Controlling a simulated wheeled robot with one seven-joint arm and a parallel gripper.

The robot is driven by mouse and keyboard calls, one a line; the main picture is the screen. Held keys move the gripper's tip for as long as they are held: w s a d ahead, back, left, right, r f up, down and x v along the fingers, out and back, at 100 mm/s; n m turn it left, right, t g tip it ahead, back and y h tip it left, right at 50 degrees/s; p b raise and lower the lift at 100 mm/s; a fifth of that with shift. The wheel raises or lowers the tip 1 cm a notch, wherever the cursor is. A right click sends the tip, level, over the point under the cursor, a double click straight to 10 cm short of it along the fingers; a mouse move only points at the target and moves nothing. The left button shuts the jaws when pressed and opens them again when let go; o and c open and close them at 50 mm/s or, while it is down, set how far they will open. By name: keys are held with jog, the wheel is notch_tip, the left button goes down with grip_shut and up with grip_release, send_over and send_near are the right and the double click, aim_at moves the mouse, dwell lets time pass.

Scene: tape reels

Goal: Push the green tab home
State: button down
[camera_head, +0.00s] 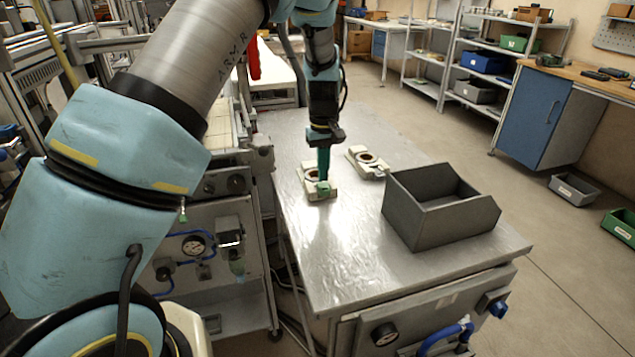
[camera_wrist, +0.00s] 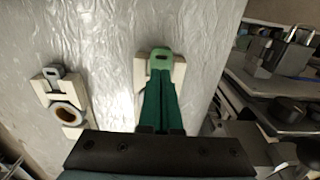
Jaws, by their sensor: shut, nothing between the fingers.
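The green tab (camera_wrist: 161,58) sticks out at the end of a cream reel holder in the wrist view, and its slotted end is visible. It also shows in the head view (camera_head: 323,188) at the front of the cream holder (camera_head: 312,192) on the metal table. My gripper (camera_wrist: 161,85) is shut and empty, its green fingers over the holder and close to the tab. I cannot tell whether the fingertips touch the tab. The fingers hide most of this holder and its reel. A second cream holder (camera_head: 357,154) with a brown-centred reel and a grey tab (camera_wrist: 55,75) lies beside it.
A dark grey open bin (camera_head: 408,218) stands on the table to the right of the holders. The front part of the metal table (camera_head: 345,272) is clear. Shelves and a blue cabinet (camera_head: 532,112) stand farther back.

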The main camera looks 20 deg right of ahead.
jog(key=shift+f, duration=0.85)
dwell(1.2)
notch_tip(320, 180, up, 7)
jog(key=p, duration=0.4)
jog(key=shift+r+p, duration=0.1)
jog(key=shift+p, duration=0.2)
dwell(0.4)
